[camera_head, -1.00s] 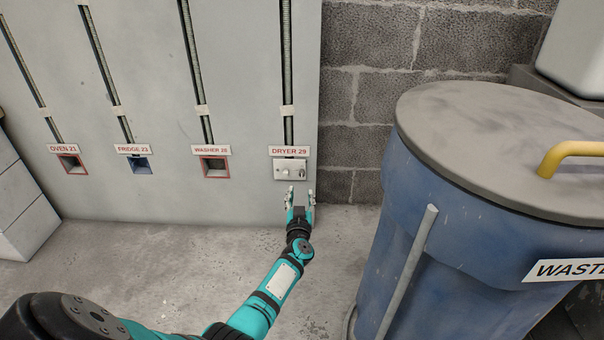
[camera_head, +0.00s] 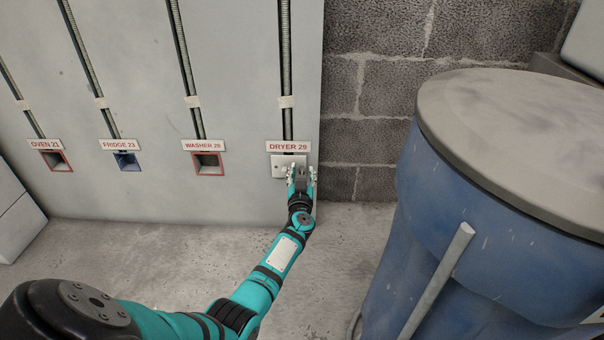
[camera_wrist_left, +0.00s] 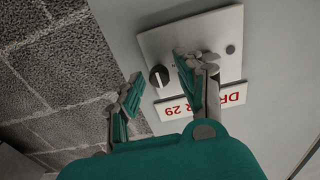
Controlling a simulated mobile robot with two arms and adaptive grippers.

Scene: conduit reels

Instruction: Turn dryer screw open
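The dryer plate (camera_head: 281,166) is a small pale cover on the grey wall panel, under the red-lettered DRYER 29 label (camera_head: 289,146). In the left wrist view the plate (camera_wrist_left: 222,30) appears turned, with the label (camera_wrist_left: 240,95) below it. A dark round knob-like screw (camera_wrist_left: 159,76) with a light line across it sits near one corner of the plate. A smaller dark dot (camera_wrist_left: 230,49) is near another corner. My left gripper (camera_head: 302,170) is open in front of the plate; in the wrist view its fingers (camera_wrist_left: 160,80) stand apart, with the screw between them. Contact cannot be told.
A blue waste bin (camera_head: 430,200) with a grey lid stands close on the right. Open boxes for washer (camera_head: 208,164), fridge (camera_head: 127,161) and oven (camera_head: 55,160) are left on the panel. A block wall (camera_head: 375,100) is beside the panel. The floor in front is clear.

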